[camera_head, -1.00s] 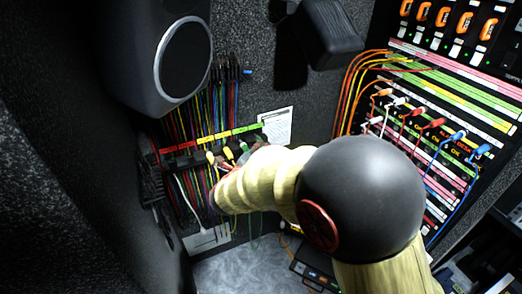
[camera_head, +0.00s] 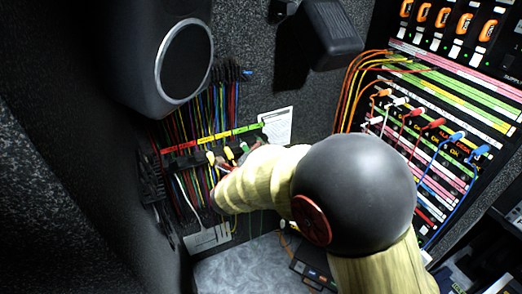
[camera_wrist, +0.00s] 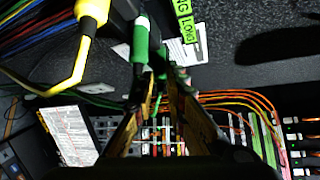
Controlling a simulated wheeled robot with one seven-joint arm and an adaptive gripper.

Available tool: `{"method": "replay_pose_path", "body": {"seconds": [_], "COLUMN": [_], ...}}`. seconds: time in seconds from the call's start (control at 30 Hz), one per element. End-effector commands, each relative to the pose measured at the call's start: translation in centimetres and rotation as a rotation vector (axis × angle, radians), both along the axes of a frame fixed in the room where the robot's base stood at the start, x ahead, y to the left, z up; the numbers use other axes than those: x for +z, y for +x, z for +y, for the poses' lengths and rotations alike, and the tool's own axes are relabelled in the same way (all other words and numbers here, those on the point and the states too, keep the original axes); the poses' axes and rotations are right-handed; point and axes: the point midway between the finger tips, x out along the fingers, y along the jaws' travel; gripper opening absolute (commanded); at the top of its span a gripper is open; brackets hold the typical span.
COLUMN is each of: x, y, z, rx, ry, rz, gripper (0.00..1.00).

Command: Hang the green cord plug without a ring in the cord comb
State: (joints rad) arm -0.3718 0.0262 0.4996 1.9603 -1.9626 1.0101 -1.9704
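The cord comb shows in the camera_head view, with a red, yellow and green label strip (camera_head: 182,146) and many coloured cords.
Yellow plugs (camera_head: 210,157) hang left of the green one; one (camera_wrist: 93,12) is large in the camera_wrist view. A black speaker (camera_head: 160,55) overhangs the comb. A white notice (camera_head: 277,126) is on the wall. A patch panel (camera_head: 440,130) with cords stands right.

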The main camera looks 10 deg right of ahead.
Motion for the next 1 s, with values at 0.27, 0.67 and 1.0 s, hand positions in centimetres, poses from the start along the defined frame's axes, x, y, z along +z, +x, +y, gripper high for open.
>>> {"method": "replay_pose_path", "body": {"seconds": [0.27, 0.67, 1.0], "x": [0.02, -0.01, 0.0], "y": [0.0, -0.01, -0.01], "z": [-0.01, 0.0, 0.01], "rx": [0.0, 0.0, 0.0], "ry": [0.0, 0.0, 0.0], "rz": [0.0, 0.0, 0.0], "gripper": [0.29, 0.4, 0.59]}}
